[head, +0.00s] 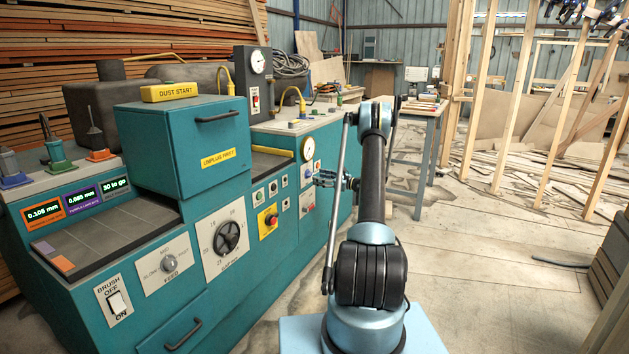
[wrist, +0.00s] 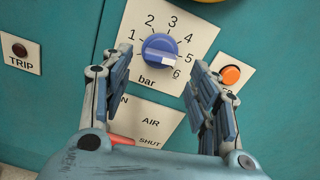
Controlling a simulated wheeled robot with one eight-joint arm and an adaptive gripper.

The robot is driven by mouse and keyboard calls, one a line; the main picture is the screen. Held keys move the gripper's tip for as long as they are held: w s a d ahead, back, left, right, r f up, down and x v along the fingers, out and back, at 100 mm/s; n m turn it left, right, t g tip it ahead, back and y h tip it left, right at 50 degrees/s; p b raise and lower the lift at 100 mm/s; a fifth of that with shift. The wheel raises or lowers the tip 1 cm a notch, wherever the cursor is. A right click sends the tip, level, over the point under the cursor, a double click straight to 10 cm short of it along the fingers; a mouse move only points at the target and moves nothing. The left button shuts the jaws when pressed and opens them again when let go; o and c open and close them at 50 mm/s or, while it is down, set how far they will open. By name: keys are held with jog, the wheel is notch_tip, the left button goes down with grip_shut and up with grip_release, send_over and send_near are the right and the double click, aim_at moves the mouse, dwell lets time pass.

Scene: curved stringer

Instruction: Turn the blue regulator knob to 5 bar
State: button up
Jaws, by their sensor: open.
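The blue regulator knob (wrist: 160,47) sits in the upper middle of the wrist view, on a white dial plate (wrist: 205,38) numbered 1 to 6 and marked bar. Its white pointer mark faces lower right, close to the 6. My gripper (wrist: 160,88) is open, with one finger at each side below the knob and no contact visible. In the head view my gripper (head: 337,181) is beside the teal machine's front panel, and the knob is small there. A round white gauge (head: 308,149) is above the dial plate; its reading is too small to tell.
An orange button (wrist: 231,75) is right of the right finger. An AIR plate (wrist: 150,121) with a red lever (wrist: 122,140) lies below, partly hidden by my gripper. A TRIP plate (wrist: 20,50) is at the left.

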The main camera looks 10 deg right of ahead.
jog(key=v, duration=0.7)
jog(key=shift+d, duration=0.2)
jog(key=shift+s, duration=0.15)
jog(key=s+a+r+n+g+h, duration=0.1)
jog(key=s+a+r+n+g, duration=0.1)
jog(key=s+a+r+n, duration=0.25)
jog(key=s+a+r+n+g+h, duration=0.1)
jog(key=s+a+r+h, duration=0.1)
jog(key=s+a+r, duration=0.45)
jog(key=s+a+r+n+g+h, duration=0.2)
jog(key=s+r+n, duration=0.15)
jog(key=s, duration=0.45)
jog(key=s+a+r+n+g+h, duration=0.1)
jog(key=s+a+r+n, duration=0.2)
jog(key=s, duration=0.4)
jog(key=s+n+g+h, duration=0.2)
jog(key=s+n+h, duration=0.3)
jog(key=s, duration=1.8)
jog(key=s+d+f+n+h, duration=0.1)
jog(key=s+d+f+n, duration=0.2)
jog(key=s, duration=0.5)
jog(key=s+d+f+n+h, duration=0.2)
jog(key=s+d+f+n, duration=0.1)
jog(key=s+f, duration=0.3)
jog(key=s, duration=0.2)
jog(key=shift+s+d+h, duration=0.2)
jog(key=shift+s+h, duration=0.1)
jog(key=shift+f, duration=0.15)
